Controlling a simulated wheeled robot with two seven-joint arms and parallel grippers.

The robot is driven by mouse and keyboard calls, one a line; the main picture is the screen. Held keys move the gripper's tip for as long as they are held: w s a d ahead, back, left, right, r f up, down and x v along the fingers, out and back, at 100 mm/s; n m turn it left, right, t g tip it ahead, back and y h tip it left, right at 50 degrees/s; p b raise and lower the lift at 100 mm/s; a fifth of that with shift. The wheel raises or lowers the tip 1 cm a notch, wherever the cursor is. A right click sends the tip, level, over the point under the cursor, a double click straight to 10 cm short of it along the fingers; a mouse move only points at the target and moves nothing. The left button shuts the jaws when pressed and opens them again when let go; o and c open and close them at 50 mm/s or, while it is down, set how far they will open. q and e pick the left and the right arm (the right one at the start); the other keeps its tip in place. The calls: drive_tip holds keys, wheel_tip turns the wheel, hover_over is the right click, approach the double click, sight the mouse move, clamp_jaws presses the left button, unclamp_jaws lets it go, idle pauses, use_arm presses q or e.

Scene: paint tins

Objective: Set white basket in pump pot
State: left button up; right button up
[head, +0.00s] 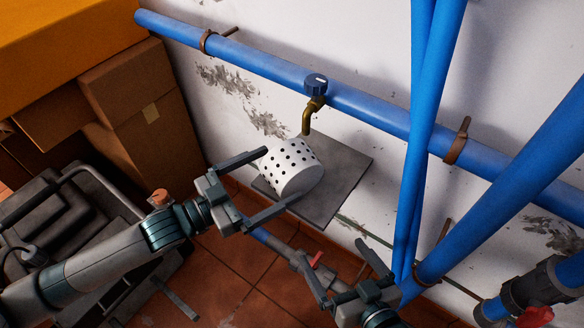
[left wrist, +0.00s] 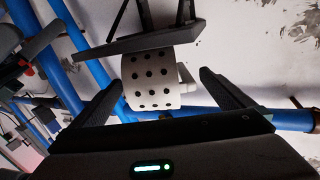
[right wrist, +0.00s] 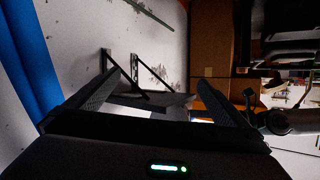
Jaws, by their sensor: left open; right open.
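The white basket (head: 291,166), a short cylinder with rows of dark holes, rests on a grey wall shelf (head: 343,165) below a brass tap. My left gripper (head: 283,175) is open, with one finger on each side of the basket in the head view. In the left wrist view the basket (left wrist: 152,82) shows between the two fingers; I cannot tell whether they touch it. My right gripper (head: 332,250) is open and empty, lower right of the shelf. I cannot make out the pump pot for certain.
The brass tap (head: 308,118) with a blue knob hangs from a blue wall pipe (head: 370,117). Blue pipes (head: 416,150) cross in front on the right. Grey pipework with a red part (head: 535,315) is at lower right. Cardboard boxes (head: 140,110) and a black crate (head: 85,225) fill the left.

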sight(290, 168)
use_arm(q)
drive_tip(key=shift+x, duration=2.5)
use_arm(e)
drive_tip(key=shift+w+a+r+t, duration=0.15)
drive_tip(key=shift+r+t, duration=0.1)
drive_tip(key=shift+r, duration=0.25)
drive_tip(key=shift+w+a+r+t, duration=0.15)
drive_tip(key=shift+r+t, duration=0.1)
drive_tip(key=shift+r, duration=0.2)
use_arm(q)
drive_tip(key=c, duration=1.2)
drive_tip(key=shift+r, duration=0.1)
